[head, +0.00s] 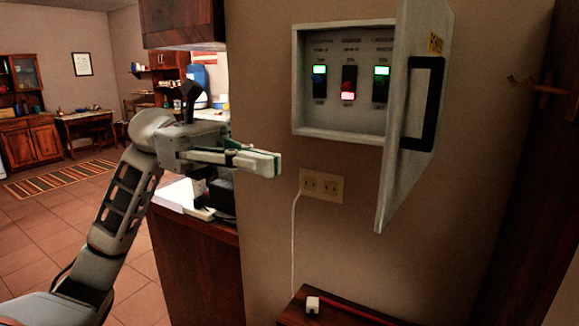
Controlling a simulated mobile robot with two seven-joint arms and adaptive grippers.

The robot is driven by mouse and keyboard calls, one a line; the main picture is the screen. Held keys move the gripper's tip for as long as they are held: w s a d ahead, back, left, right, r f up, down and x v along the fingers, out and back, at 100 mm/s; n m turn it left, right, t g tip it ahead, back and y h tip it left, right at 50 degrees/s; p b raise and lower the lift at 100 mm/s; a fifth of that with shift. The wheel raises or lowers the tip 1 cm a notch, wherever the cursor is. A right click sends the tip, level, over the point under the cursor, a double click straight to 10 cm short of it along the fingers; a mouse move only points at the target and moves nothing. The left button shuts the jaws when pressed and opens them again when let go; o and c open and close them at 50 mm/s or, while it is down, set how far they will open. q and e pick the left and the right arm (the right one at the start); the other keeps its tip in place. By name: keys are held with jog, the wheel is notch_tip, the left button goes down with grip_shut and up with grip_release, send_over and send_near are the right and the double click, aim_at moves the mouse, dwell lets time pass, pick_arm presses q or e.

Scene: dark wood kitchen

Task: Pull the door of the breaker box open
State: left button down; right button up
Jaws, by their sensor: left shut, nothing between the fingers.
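The breaker box (343,132) is a pale box on the wall at the upper right. Its door (402,177) stands open, swung out on the right side of the box, with a black handle (429,105) on its outer face. Inside are several switches with green and red lights (349,82). My left gripper (275,164) is shut and empty, to the left of the box and a little below its lower edge, apart from the door and handle. My right gripper is not in view.
An outlet plate (322,186) with a white cord is below the box. A wooden counter (195,262) stands behind my left arm. Dark wood is at the right edge.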

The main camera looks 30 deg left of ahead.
pick_arm(q)
jog(key=s+d+p, duration=0.1)
jog(key=d+p, duration=0.2)
jog(key=d, duration=0.9)
jog(key=shift+s+d+p, duration=0.15)
jog(key=shift+s+p, duration=0.2)
jog(key=shift+p, duration=0.05)
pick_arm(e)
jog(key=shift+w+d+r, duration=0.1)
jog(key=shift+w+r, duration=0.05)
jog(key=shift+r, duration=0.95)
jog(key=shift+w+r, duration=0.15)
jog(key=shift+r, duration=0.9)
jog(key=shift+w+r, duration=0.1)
